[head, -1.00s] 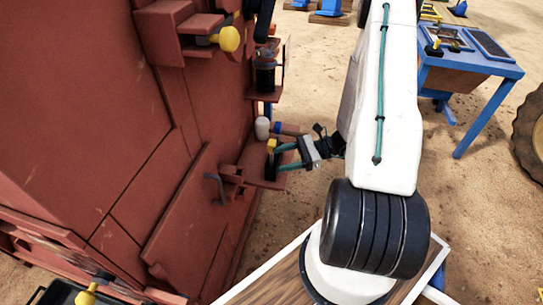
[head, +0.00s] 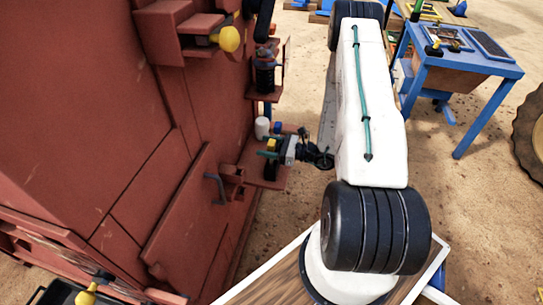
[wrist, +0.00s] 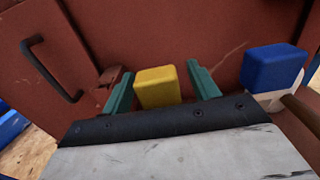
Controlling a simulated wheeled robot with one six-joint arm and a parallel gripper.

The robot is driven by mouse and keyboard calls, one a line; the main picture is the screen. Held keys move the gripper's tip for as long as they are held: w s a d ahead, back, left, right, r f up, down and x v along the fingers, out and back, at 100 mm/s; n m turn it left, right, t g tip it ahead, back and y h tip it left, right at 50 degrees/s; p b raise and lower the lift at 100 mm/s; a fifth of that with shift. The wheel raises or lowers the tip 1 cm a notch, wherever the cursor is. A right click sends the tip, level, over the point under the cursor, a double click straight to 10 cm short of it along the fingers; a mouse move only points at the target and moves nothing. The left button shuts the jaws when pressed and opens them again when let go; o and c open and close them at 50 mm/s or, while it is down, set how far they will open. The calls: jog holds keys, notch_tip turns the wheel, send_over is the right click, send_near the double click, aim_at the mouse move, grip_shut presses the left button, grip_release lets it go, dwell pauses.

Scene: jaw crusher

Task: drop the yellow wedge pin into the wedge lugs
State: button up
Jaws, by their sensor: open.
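The yellow wedge pin shows as a yellow block (wrist: 157,87) in the wrist view, between the two teal fingers of my gripper (wrist: 160,72). The fingers are open, with a gap visible on each side of the block. In the head view the yellow block (head: 271,145) is small, above the red shelf, with my gripper (head: 277,156) at it. The pin's lower part is hidden. Red brackets that look like the wedge lugs (head: 231,177) stick out of the red wall below left of the gripper. A red bracket (wrist: 108,78) shows left of the fingers in the wrist view.
A blue block (wrist: 274,66) stands close right of the fingers, with a white part below it. A white cylinder (head: 262,127) stands behind. A dark handle (head: 214,188) juts from the red wall (head: 120,130). The red shelf (head: 272,183) lies below my gripper.

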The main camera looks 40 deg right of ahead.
jog(key=shift+w+a, duration=0.1)
jog(key=shift+w, duration=0.1)
grip_shut()
jog(key=shift+r, duration=6.85)
jog(key=v, duration=1.2)
jog(key=shift+r, duration=0.45)
